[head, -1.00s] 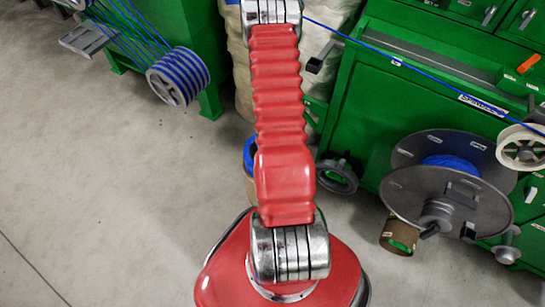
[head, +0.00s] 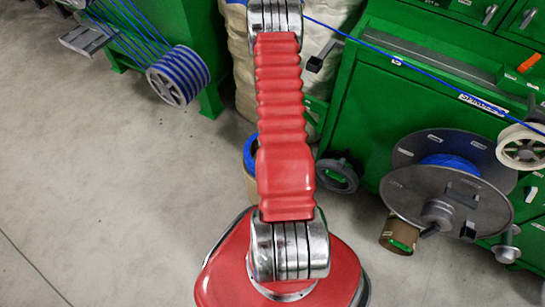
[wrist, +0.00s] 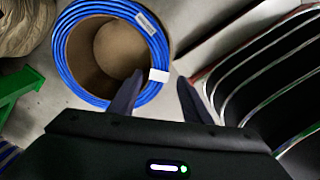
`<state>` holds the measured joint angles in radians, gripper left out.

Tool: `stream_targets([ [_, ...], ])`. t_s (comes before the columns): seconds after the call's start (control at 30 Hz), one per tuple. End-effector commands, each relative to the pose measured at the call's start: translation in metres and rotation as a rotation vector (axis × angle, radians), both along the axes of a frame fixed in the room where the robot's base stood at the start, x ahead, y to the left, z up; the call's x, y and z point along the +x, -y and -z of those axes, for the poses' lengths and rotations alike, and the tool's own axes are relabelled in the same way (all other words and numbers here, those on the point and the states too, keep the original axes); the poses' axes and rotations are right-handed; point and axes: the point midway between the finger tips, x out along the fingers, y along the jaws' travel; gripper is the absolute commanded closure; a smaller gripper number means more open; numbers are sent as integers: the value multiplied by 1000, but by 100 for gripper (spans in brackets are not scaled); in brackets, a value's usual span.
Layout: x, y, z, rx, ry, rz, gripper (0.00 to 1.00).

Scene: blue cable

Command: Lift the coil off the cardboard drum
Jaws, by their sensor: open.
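The blue cable coil (wrist: 72,32) lies around the top of the cardboard drum (wrist: 82,50) in the wrist view. White tags show on the coil at its upper right and right side. My gripper (wrist: 160,80) is open, its two dark fingers apart. The left finger overlaps the coil's right inner edge near a white tag, and the right finger is outside the ring. I cannot tell the height between the fingertips and the coil. In the head view the coil (head: 249,152) and drum (head: 252,186) are mostly hidden behind my red arm.
A green machine (head: 350,110) with a large grey reel (head: 415,190) stands at the right. A striped pulley (head: 178,76) is at the left. Pale wrapped stacks (head: 240,70) stand behind the drum. The grey floor at the left is clear.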

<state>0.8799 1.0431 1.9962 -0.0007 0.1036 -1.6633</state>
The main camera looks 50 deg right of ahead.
Motion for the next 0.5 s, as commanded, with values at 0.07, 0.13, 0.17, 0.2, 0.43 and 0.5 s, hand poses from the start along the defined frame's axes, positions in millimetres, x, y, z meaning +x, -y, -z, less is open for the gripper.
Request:
stream_targets([
  [0.07,0,0,7,0,0,0,56],
  [0.13,0,0,14,0,0,0,56],
  [0.17,0,0,16,0,0,0,56],
  [0.2,0,0,19,0,0,0,56],
  [0.43,0,0,39,1,-1,0,56],
  [0.5,0,0,44,-1,1,0,56],
])
